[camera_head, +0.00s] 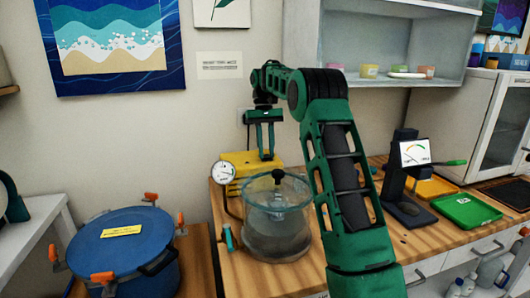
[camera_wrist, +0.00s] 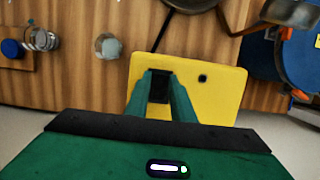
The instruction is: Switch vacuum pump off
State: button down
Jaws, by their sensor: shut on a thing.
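The vacuum pump is a yellow box (camera_head: 240,161) on the wooden bench against the wall, partly hidden behind the clear chamber and my gripper. It also shows in the wrist view as a yellow panel (camera_wrist: 216,98) with a small black round spot. My gripper (camera_head: 266,156) points down onto the pump's top. In the wrist view my gripper's two green fingers (camera_wrist: 160,76) are closed on a black switch-like part (camera_wrist: 159,88) of the pump. Whether the switch is on or off cannot be told.
A clear round chamber (camera_head: 277,222) stands in front of the pump, with a dial gauge (camera_head: 223,172) at its left. A blue lidded pot (camera_head: 122,258) with orange clamps is at the left. A black stand with a meter (camera_head: 414,152) and a green tray (camera_head: 466,211) are at the right.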

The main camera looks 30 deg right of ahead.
jog(key=c, duration=1.5)
grip_release()
